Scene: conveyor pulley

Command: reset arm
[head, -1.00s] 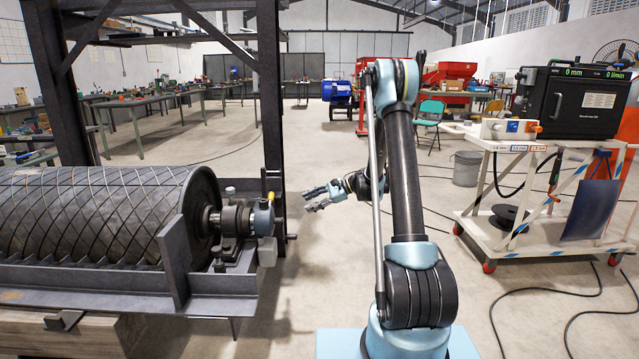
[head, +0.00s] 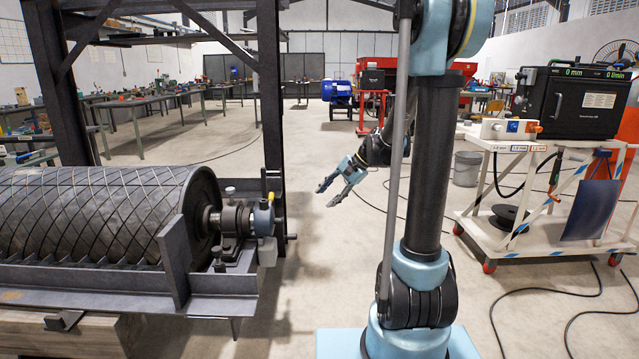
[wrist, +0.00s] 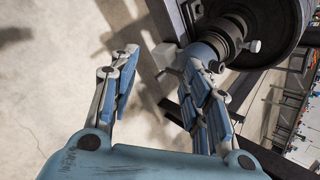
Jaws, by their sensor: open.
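My gripper (head: 331,188) hangs over open floor in the head view, to the right of the conveyor pulley's shaft end and apart from it. Its fingers are open and point down and to the left. In the wrist view my gripper (wrist: 165,95) shows two spread blue fingers with nothing between them but floor. The conveyor pulley (head: 105,215) is a dark drum with a criss-cross surface at the left. Its bearing block (head: 235,220) and shaft end (head: 263,217) face my arm. The shaft end also shows behind the right finger in the wrist view (wrist: 215,42).
A dark steel frame (head: 270,100) stands behind the pulley. A white cart (head: 540,220) with a black machine (head: 570,102) stands at the right, with cables (head: 540,290) on the floor. A grey bucket (head: 466,168) stands behind my arm. Floor between pulley and cart is mostly clear.

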